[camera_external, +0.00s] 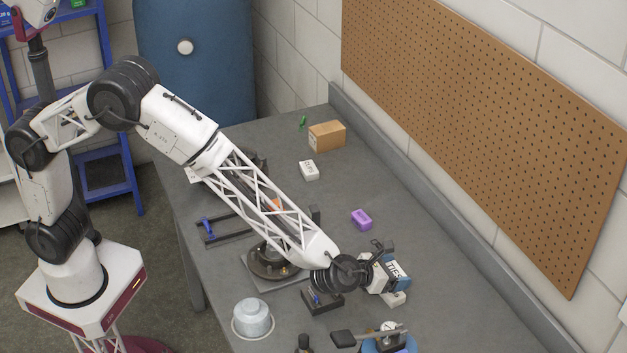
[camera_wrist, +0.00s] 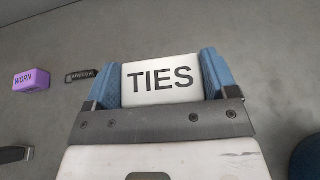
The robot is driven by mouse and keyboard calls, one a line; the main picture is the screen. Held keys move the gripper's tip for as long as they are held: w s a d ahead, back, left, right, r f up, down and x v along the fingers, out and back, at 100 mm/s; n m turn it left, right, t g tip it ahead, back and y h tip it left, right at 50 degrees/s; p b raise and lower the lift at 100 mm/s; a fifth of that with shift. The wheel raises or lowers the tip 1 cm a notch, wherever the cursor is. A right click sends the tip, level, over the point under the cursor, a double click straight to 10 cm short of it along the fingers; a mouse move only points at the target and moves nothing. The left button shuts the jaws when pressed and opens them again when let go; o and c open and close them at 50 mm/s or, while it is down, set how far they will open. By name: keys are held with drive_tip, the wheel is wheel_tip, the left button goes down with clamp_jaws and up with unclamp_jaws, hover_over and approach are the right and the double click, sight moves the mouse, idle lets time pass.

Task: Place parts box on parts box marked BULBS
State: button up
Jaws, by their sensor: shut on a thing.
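My gripper (camera_external: 384,276) is shut on a white parts box marked TIES (camera_wrist: 160,79), with a blue finger on each side of it. In the external view the TIES box (camera_external: 396,268) is at the right part of the bench, low over the top or near it; I cannot tell the gap. A small white box (camera_external: 309,170) with dark lettering lies farther back on the bench. Its lettering is too small to read, so I cannot tell if it says BULBS. A white block (camera_external: 394,298) shows just below my gripper, partly hidden.
A purple box marked WORN (camera_external: 361,219) also shows in the wrist view (camera_wrist: 32,80), beside a dark tag (camera_wrist: 80,75). A cardboard box (camera_external: 327,136) stands at the back. Bench between purple and white boxes is clear.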

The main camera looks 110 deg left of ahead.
drive_tip(key=shift+f, duration=1.75)
drive_tip(key=shift+f, duration=0.15)
drive_tip(key=o, duration=0.8)
drive_tip(key=shift+s+r, duration=0.1)
drive_tip(key=shift+r, duration=0.1)
drive_tip(key=shift+v, duration=5.9)
